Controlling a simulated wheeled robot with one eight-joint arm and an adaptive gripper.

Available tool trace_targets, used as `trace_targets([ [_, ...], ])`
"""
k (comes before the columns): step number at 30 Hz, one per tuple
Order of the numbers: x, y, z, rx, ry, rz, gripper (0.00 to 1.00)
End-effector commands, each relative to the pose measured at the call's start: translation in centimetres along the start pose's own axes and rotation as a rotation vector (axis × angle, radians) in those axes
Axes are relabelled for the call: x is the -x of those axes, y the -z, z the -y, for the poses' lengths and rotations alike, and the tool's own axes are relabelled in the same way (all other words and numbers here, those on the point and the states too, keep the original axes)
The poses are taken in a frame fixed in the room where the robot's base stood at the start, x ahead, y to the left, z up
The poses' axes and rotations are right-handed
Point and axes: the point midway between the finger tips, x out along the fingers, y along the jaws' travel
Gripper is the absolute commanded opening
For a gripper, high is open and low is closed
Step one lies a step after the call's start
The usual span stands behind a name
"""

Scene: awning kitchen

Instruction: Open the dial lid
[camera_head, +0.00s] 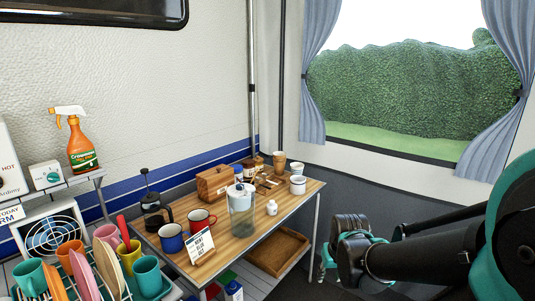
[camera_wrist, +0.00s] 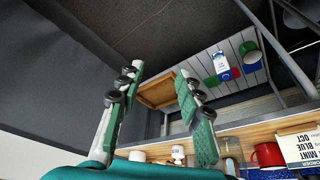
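A small white box with a teal dial (camera_head: 46,175) stands on the shelf at the left in the head view. It is small there, and I cannot make out a lid edge or whether it is open. It does not show in the wrist view. My gripper (camera_wrist: 160,72) is open and empty in the wrist view, its two green-padded fingers well apart. My arm reaches in from the right in the head view, far from the dial box, with the table between them. The fingertips cannot be made out in the head view.
A wooden table (camera_head: 225,252) holds mugs, a pitcher (camera_head: 242,210), a wooden box (camera_head: 214,184) and a sign (camera_head: 200,245). A spray bottle (camera_head: 80,145) stands beside the dial box. A dish rack with colourful dishes fills the lower left. A wooden tray (camera_head: 278,251) lies below the tabletop.

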Motion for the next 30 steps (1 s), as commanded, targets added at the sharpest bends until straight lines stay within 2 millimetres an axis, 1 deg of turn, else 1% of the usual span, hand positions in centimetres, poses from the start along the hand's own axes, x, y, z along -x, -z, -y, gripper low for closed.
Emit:
trace_targets([
  [1, -0.3, -1.1, -0.2, -0.012, -0.002, -0.011, 0.36],
  [3, -0.5, -1.9, -0.3, -0.021, -0.003, -0.020, 0.36],
  [5, -0.4, -1.6, -0.2, -0.015, 0.000, -0.023, 0.36],
  [7, 0.1, 0.0, 0.3, 0.011, 0.011, -0.024, 0.36],
  [8, 0.5, 1.1, 0.6, 0.030, 0.018, -0.023, 0.36],
  [11, 2.5, 6.2, 2.3, 0.118, 0.051, -0.020, 0.36],
  [12, 3.5, 8.5, 3.2, 0.161, 0.067, -0.019, 0.36],
  [14, 5.4, 12.1, 4.8, 0.230, 0.093, -0.019, 0.36],
  [15, 6.7, 14.3, 5.9, 0.276, 0.111, -0.019, 0.36],
  [17, 8.7, 17.4, 7.6, 0.345, 0.136, -0.020, 0.36],
  [18, 10.2, 19.4, 8.8, 0.391, 0.154, -0.021, 0.36],
  [20, 12.5, 22.1, 10.7, 0.459, 0.179, -0.022, 0.36],
  [21, 14.0, 23.8, 11.9, 0.503, 0.197, -0.024, 0.36],
  [23, 16.3, 26.0, 13.8, 0.566, 0.220, -0.027, 0.36],
  [24, 17.7, 27.2, 14.9, 0.605, 0.236, -0.029, 0.36],
  [25, 18.8, 28.0, 15.7, 0.632, 0.247, -0.031, 0.36],
  [27, 20.8, 29.4, 17.2, 0.686, 0.267, -0.035, 0.36],
  [30, 22.9, 30.7, 18.7, 0.739, 0.289, -0.040, 0.36],
])
